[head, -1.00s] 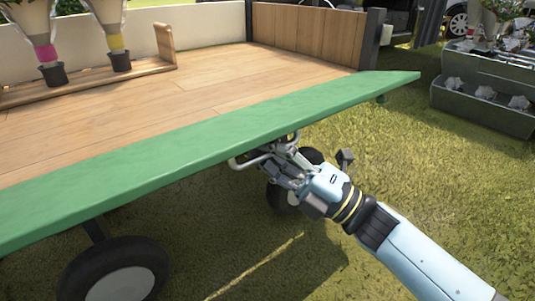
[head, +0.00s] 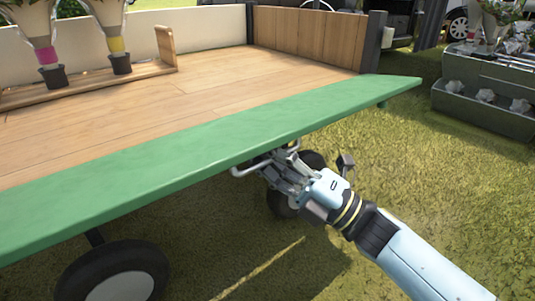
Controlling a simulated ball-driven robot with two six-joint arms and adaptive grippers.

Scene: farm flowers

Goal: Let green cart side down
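The green cart side (head: 200,165) is folded outward along the near edge of the wooden cart bed (head: 190,105). It lies roughly level with the bed, its outer edge tilted a little downward. My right gripper (head: 268,160) is beneath its outer edge, near the middle right, at a curved metal bar (head: 238,170) that looks like a handle. The fingertips are partly hidden by the green side, so I cannot tell whether they are closed on the bar. My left gripper is out of view.
Cart wheels (head: 118,272) stand below on the grass. Flower cones in a wooden rack (head: 95,82) sit on the bed at the left. A grey tiered planter (head: 485,105) stands at the right. Grass (head: 430,190) right of my arm is clear.

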